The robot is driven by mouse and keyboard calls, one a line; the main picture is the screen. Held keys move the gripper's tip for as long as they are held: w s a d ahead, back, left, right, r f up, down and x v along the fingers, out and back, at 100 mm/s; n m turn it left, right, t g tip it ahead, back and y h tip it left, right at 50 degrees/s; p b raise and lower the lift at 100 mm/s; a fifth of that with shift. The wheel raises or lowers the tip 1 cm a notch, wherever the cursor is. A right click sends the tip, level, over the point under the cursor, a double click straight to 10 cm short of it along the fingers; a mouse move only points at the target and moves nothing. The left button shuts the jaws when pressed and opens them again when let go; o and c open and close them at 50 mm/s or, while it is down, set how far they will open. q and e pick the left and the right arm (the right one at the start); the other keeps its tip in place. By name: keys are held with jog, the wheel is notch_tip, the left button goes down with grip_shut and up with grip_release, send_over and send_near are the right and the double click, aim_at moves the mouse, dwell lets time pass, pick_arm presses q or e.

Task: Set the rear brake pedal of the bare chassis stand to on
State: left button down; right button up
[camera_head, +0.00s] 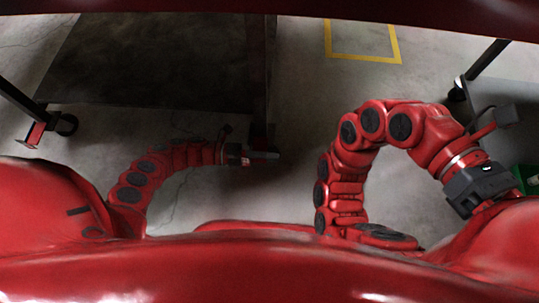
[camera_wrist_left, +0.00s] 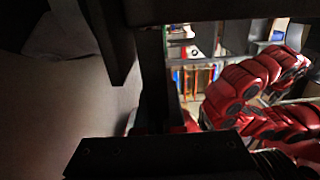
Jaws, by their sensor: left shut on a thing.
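My left gripper (camera_head: 268,155) is shut on a dark part low at the stand, beside a dark upright post (camera_head: 258,75). What it holds is too dark to identify for certain, and I cannot make out the rear brake pedal or its setting. In the left wrist view, a dark gripper part (camera_wrist_left: 160,158) fills the bottom, and dark bars (camera_wrist_left: 155,70) stand close ahead of it. My right gripper (camera_head: 480,188) is at the right, away from the stand; its fingers are not clear.
A dark stand top (camera_head: 160,60) on castors fills the upper left. A grey table (camera_head: 510,95) with a castor leg stands at the right, with a green item (camera_head: 527,178) near it. A yellow floor marking (camera_head: 362,57) lies at the back. Open concrete floor lies between.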

dwell(0.8)
pick_arm(q)
jog(key=f+m, duration=0.1)
jog(key=m, duration=0.1)
jog(key=shift+f+m, duration=0.35)
jog(key=shift+m, duration=0.05)
jog(key=c, duration=1)
grip_release()
